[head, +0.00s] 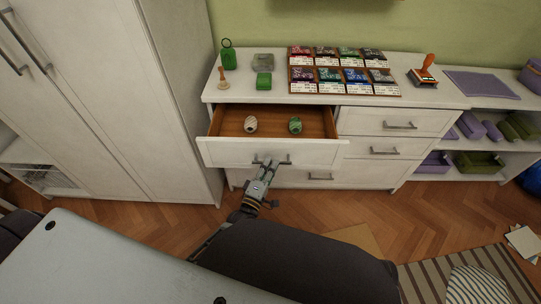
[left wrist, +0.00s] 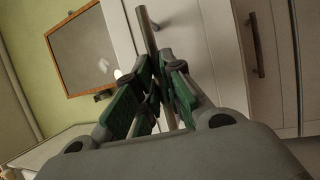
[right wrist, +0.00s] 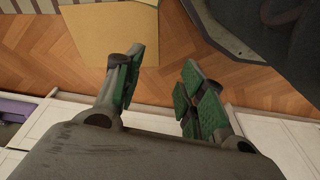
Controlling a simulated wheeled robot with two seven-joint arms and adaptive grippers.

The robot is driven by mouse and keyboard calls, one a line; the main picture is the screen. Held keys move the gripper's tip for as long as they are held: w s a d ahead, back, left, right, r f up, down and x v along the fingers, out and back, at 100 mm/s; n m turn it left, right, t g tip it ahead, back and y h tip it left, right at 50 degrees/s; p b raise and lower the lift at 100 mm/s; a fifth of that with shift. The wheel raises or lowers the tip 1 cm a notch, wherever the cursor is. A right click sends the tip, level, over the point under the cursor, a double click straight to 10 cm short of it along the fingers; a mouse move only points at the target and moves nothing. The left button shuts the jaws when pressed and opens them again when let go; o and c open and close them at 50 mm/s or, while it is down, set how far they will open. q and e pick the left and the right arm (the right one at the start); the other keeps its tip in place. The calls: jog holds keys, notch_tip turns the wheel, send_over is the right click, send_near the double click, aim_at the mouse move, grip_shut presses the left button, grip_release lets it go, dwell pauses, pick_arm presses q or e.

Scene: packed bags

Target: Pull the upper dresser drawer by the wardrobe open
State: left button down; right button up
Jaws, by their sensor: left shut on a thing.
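The white dresser (head: 373,171) stands to the right of the white wardrobe (head: 150,110). Its upper left drawer (head: 220,152) is pulled out, and its brown inside shows. Two small patterned egg-shaped things, one pale (head: 250,124) and one green (head: 295,125), lie in it. My left gripper (head: 265,165) is at the drawer's front, shut on its grey bar handle (head: 285,162). The handle also shows between the green-padded fingers in the left wrist view (left wrist: 146,28). My right gripper (right wrist: 160,80) is open and empty, with floor between its fingers.
The dresser top holds a tray of colourful packets (head: 340,88), a red-orange stamp (head: 424,70) and green items (head: 264,81). Shelves with purple and green boxes (head: 478,162) stand at right. Wooden floor (head: 420,205) lies in front, with a striped rug (head: 450,275).

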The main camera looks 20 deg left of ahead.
pick_arm(q)
jog(key=shift+s+d+f+p, duration=0.1)
jog(key=shift+s+d+p, duration=0.1)
jog(key=shift+s, duration=0.4)
jog(key=shift+s+d+r+p, duration=0.1)
jog(key=shift+s+d+p, duration=0.1)
jog(key=shift+s, duration=0.45)
jog(key=shift+s+d+f+p, duration=0.1)
jog(key=shift+s+d+p, duration=0.1)
jog(key=shift+s, duration=0.4)
pick_arm(e)
jog(key=shift+s+d+f, duration=0.1)
jog(key=shift+d+f, duration=0.05)
jog(key=shift+f, duration=0.5)
jog(key=shift+s+d+f, duration=0.1)
jog(key=shift+d+f, duration=0.05)
jog(key=shift+f, duration=0.5)
pick_arm(q)
jog(key=c, duration=1.5)
grip_release()
